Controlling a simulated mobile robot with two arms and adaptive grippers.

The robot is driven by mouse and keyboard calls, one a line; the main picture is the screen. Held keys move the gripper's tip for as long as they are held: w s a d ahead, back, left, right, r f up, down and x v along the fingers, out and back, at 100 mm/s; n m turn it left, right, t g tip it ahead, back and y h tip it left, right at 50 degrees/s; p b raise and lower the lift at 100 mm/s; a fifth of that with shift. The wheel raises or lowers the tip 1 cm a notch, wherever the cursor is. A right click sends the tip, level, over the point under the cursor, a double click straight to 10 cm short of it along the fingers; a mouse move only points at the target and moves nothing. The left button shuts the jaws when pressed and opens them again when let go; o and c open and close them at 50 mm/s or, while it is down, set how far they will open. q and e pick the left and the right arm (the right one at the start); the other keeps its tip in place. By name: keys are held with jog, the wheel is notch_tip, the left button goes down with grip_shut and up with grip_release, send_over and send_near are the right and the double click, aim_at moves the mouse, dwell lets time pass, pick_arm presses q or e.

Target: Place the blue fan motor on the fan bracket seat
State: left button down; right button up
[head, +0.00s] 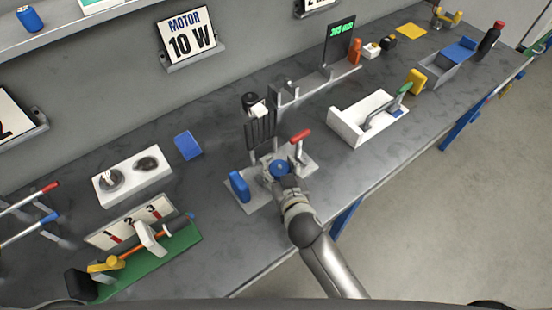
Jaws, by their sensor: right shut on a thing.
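My right gripper (284,180) reaches in from the bottom right over a light grey base plate (249,204) near the table's front edge. It is shut on the blue fan motor (280,167), a small round blue part at its tip. The fingers are mostly hidden by the wrist. The motor is over or on the middle of the plate; I cannot tell whether it touches the seat below, which the gripper and motor hide. A black finned part (261,130) stands upright just behind. My left gripper is not in view.
A red-handled lever (300,137) stands close right of the gripper and a blue block (239,187) close left. A white fixture (345,126) is further right. A white block with two round recesses (133,176) and a green mat (180,247) are left.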

aim_at(276, 162)
jog(key=w, duration=0.2)
jog(key=w+a, duration=0.1)
jog(key=shift+w+r+p, duration=0.25)
jog(key=shift+w+p, duration=0.1)
jog(key=shift+p, duration=0.05)
jog(key=shift+f, duration=0.9)
jog(key=shift+c, duration=0.4)
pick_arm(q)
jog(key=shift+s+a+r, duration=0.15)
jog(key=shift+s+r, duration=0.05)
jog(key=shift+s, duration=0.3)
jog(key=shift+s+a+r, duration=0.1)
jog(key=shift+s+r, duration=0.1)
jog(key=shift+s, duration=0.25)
pick_arm(e)
jog(key=shift+s+f, duration=0.2)
jog(key=o, duration=1)
jog(key=shift+f, duration=0.15)
jog(key=shift+o, duration=1.4)
jog(key=shift+w, duration=0.15)
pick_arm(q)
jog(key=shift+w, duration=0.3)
pick_arm(e)
jog(key=shift+r, duration=0.25)
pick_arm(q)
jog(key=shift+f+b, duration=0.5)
pick_arm(e)
jog(key=v, duration=1.2)
